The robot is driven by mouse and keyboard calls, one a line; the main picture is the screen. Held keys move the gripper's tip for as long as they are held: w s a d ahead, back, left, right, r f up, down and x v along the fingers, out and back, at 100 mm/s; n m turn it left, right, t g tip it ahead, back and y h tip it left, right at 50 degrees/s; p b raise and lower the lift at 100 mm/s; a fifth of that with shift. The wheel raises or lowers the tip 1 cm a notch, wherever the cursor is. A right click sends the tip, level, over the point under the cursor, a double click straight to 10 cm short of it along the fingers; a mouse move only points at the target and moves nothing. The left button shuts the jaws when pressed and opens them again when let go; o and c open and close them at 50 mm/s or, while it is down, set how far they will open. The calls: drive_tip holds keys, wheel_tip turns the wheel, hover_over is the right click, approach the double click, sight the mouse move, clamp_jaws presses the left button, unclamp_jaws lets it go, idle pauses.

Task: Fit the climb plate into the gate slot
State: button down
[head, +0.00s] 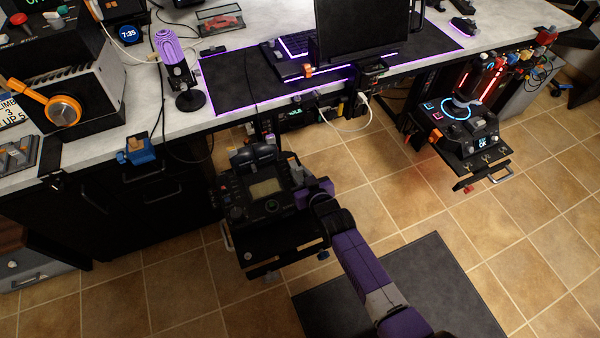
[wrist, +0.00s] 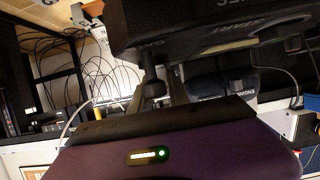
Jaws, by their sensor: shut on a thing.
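My gripper (head: 312,192) is at the right side of a dark control unit (head: 265,188) with a small screen, on a shelf below the desk. In the wrist view my gripper (wrist: 156,94) has its fingers on either side of a dark knob (wrist: 151,84) and is shut on it. A black box with pale lettering (wrist: 225,30) hangs over the fingers there. A white card reading "CLIMB" (head: 10,112) shows at the left edge of the head view. I cannot tell which part is the climb plate, and I cannot make out the gate slot.
The desk (head: 225,122) runs above the control unit, with a microphone (head: 178,65) and a monitor (head: 360,30). A second control unit with a blue ring (head: 462,108) stands out at the right. White cables (head: 350,128) hang under the desk.

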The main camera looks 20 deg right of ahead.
drive_tip(key=c, duration=1.2)
unclamp_jaws()
drive_tip(key=shift+o, duration=0.2)
drive_tip(key=shift+s, duration=0.1)
drive_tip(key=shift+p+v, duration=0.75)
drive_tip(key=shift+v, duration=3.1)
